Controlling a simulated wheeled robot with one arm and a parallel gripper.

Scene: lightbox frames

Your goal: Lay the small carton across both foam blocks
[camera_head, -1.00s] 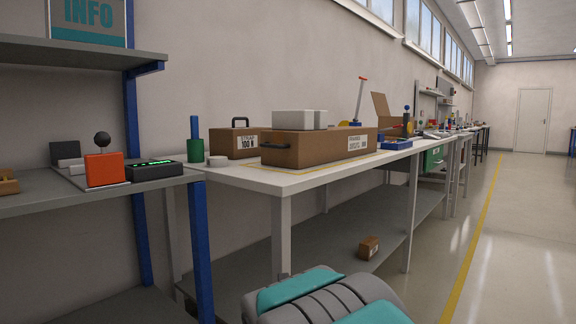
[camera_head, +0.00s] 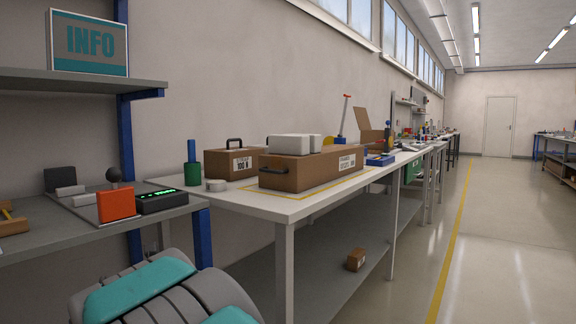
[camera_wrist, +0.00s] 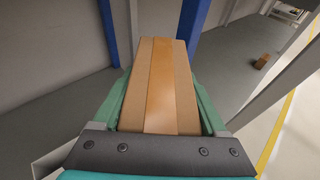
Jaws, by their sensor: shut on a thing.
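In the wrist view my gripper (camera_wrist: 160,88) is shut on a brown carton (camera_wrist: 160,65) with a lighter tape strip along its top. Its green fingers press the carton's two sides, and its underside is hidden. The gripper and this carton are not in the head view. Two white blocks (camera_head: 290,144), which look like the foam blocks, sit side by side on a long brown carton (camera_head: 300,172) on the white table. The gap between them is hard to make out.
The long carton stands inside a yellow outline on the white table (camera_head: 272,208). A handled brown case (camera_head: 228,163) is behind it. A grey bench (camera_head: 60,237) at left holds an orange box (camera_head: 116,205) and a black device (camera_head: 161,201). A small brown box (camera_head: 355,260) lies on the lower shelf.

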